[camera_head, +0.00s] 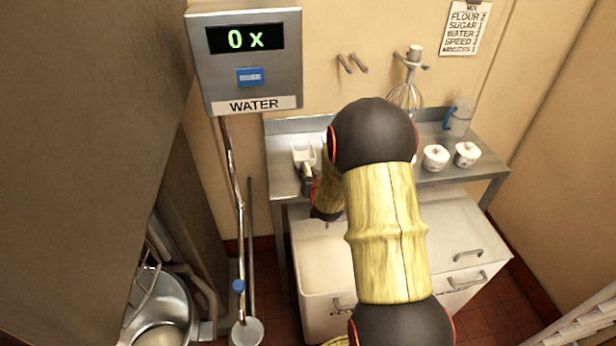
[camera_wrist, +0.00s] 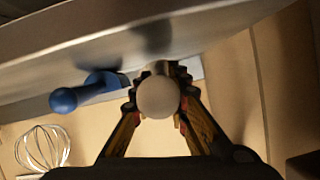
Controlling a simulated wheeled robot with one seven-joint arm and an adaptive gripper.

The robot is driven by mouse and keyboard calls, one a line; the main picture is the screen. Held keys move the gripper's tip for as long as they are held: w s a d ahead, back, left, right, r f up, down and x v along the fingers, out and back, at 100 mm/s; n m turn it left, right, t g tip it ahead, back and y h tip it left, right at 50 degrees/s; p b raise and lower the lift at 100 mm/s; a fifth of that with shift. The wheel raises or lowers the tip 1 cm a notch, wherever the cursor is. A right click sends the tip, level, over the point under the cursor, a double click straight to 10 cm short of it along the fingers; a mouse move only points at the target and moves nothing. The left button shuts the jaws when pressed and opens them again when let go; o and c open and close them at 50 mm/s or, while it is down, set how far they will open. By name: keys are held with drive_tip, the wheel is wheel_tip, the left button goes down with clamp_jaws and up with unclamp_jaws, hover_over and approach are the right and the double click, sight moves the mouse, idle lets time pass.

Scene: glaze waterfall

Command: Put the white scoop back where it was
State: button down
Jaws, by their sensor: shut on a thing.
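The white scoop (camera_head: 304,154) shows at the left end of the steel table in the head view, its bowl just beyond my gripper (camera_head: 308,180). I cannot tell whether the bowl touches the tabletop or is held just above it. In the wrist view my gripper (camera_wrist: 158,90) is shut on the scoop, with the pale round end of its handle (camera_wrist: 158,98) between the fingers. The rest of the scoop is mostly hidden there. My arm covers the middle of the table in the head view.
A steel table (camera_head: 284,176) stands against the wall. Two white cups (camera_head: 436,158) and a clear jug with a blue handle (camera_head: 458,118) are at its right. A whisk (camera_head: 406,96) hangs above. White bins (camera_head: 322,262) stand below, and a WATER box (camera_head: 246,62) is at upper left.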

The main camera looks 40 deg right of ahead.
drive_tip(key=shift+f, duration=0.5)
drive_tip(key=shift+f, duration=0.15)
drive_tip(key=c, duration=1.7)
unclamp_jaws()
